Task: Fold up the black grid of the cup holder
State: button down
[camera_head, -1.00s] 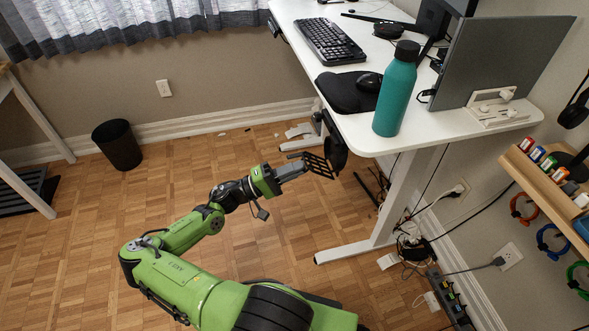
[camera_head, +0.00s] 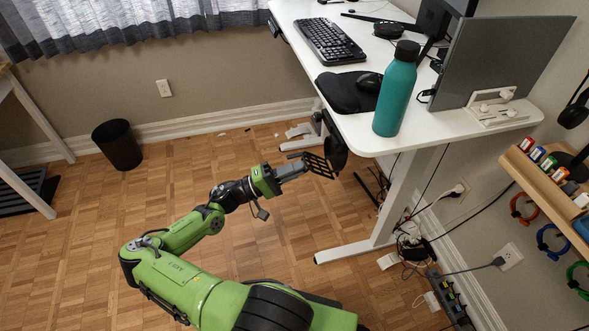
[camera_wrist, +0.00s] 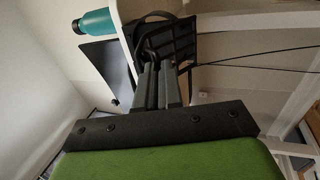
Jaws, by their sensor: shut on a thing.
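The black grid (camera_head: 318,165) of the cup holder sticks out from beside the desk edge, below the tabletop, in the head view. The holder's dark body (camera_head: 335,140) is at the desk's side, partly hidden under the top. My gripper (camera_head: 304,165) is at the grid's near left side, shut on it. In the wrist view my gripper's fingers (camera_wrist: 163,80) are close together and reach to the black holder part (camera_wrist: 168,40). The exact contact between fingertips and grid is hard to make out.
A teal bottle (camera_head: 396,90) stands near the white desk's (camera_head: 440,130) front corner, above the holder. A keyboard (camera_head: 331,42) and mouse pad (camera_head: 350,92) lie on top. A desk leg (camera_head: 398,205) and cables are right of the grid.

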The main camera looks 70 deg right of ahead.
aim_at(304, 159)
jog(key=shift+r+p, duration=0.15)
jog(key=shift+p, duration=0.15)
notch_tip(304, 159, up, 2)
jog(key=t+y+p, duration=0.1)
jog(key=t+p, duration=0.1)
jog(key=p, duration=0.2)
jog(key=shift+s+d+r, duration=0.1)
jog(key=shift+s, duration=0.05)
jog(key=r+t+y+p, duration=0.1)
jog(key=p, duration=0.1)
jog(key=s+r+t+y+p, duration=0.1)
jog(key=p, duration=0.2)
jog(key=d+r+t+p, duration=0.1)
jog(key=t+p, duration=0.1)
jog(key=p, duration=0.1)
jog(key=shift+s+y, duration=0.4)
jog(key=shift+s+d+r+t+y+p, duration=0.2)
jog(key=shift+s+t+y+p, duration=0.1)
jog(key=shift+t+p, duration=0.35)
jog(key=shift+s+d+r+t+y+p, duration=0.1)
jog(key=shift+s+d+t+y+p, duration=0.15)
jog(key=shift+t+p, duration=0.4)
jog(key=c, duration=1.6)
grip_release()
jog(key=shift+s, duration=0.1)
jog(key=shift+o, duration=0.2)
jog(key=shift+f, duration=0.1)
